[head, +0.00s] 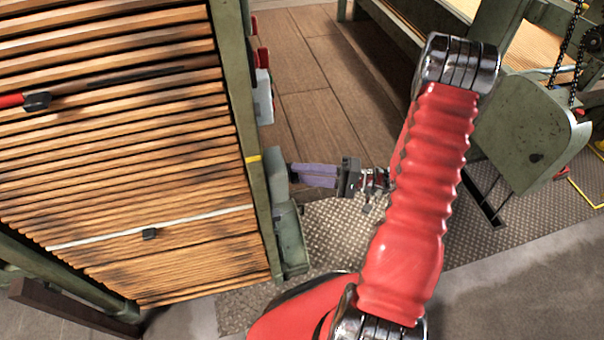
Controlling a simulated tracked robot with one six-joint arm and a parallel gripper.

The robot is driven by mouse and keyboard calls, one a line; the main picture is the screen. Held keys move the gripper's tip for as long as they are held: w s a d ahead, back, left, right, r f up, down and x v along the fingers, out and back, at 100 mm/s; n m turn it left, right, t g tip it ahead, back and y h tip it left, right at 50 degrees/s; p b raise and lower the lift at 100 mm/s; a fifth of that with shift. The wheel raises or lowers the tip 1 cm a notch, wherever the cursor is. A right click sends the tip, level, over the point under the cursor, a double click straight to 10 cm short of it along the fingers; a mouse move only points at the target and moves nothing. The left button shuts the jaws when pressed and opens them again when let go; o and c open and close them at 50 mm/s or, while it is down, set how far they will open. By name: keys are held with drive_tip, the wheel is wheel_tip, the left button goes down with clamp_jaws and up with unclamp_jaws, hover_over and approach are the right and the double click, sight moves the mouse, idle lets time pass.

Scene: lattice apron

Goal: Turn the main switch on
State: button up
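My gripper (293,174) is small in the head view, at the end of my red arm. Its purple-grey fingers point left toward a grey-green box (277,182) on the side of the green machine post (252,135). The fingertips look close to that box; I cannot tell whether they touch it. The fingers overlap from this angle, so I cannot tell whether they are open or shut. Another grey-green box (291,240) sits just below on the post. I cannot make out which part is the main switch or its setting.
Wooden slats (120,130) of the lattice apron fill the left. Small boxes with red parts (263,62) sit higher on the post. A green machine (530,135) with a chain stands at the right. Bare wooden floor (310,90) and metal tread plate (330,235) lie between.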

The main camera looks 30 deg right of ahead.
clamp_jaws()
idle(0.6)
